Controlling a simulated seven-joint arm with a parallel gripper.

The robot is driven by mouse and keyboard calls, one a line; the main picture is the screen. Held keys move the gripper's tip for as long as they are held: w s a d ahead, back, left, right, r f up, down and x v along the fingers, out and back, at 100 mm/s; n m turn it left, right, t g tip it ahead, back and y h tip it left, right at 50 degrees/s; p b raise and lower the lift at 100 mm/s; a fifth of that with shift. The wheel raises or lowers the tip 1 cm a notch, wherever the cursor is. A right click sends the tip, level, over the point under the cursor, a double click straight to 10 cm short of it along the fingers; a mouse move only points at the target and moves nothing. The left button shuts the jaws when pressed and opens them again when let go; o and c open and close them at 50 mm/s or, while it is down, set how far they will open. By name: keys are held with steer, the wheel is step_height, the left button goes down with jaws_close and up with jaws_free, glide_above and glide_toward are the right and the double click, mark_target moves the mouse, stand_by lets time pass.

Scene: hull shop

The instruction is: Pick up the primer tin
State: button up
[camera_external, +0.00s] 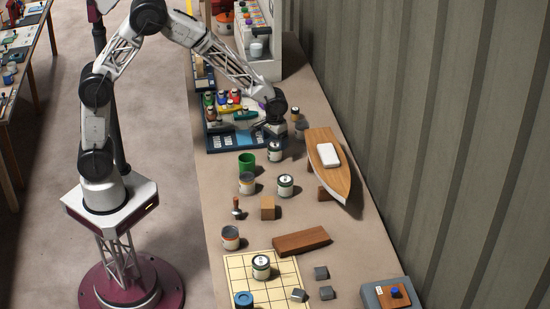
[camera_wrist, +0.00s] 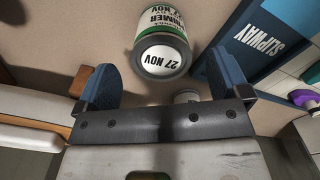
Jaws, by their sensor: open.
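The primer tin (camera_wrist: 160,42) lies ahead of my gripper in the wrist view. It has a white label reading "PRIMER", a green band and a white lid disc marked "27 NOV". In the external view a pale tin (camera_external: 274,151) beside the blue tray, just below my gripper (camera_external: 271,128), appears to be the same one. My gripper (camera_wrist: 160,78) is open, its two blue fingers spread left and right in the wrist view. The tin is beyond the fingertips, roughly between their lines, and not gripped.
A blue tray (camera_wrist: 259,45) marked "SLIPWAY" is close on the right. Another tin (camera_wrist: 187,96) is partly hidden behind my gripper. A wooden boat model (camera_external: 325,180) stands nearby. A green cup (camera_external: 247,161) and several similar tins, including one (camera_external: 285,185), stand nearer the front.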

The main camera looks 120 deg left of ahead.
mark_target(275, 152)
steer(key=shift+f, duration=0.55)
steer(key=shift+f, duration=2.6)
steer(key=c, duration=1.2)
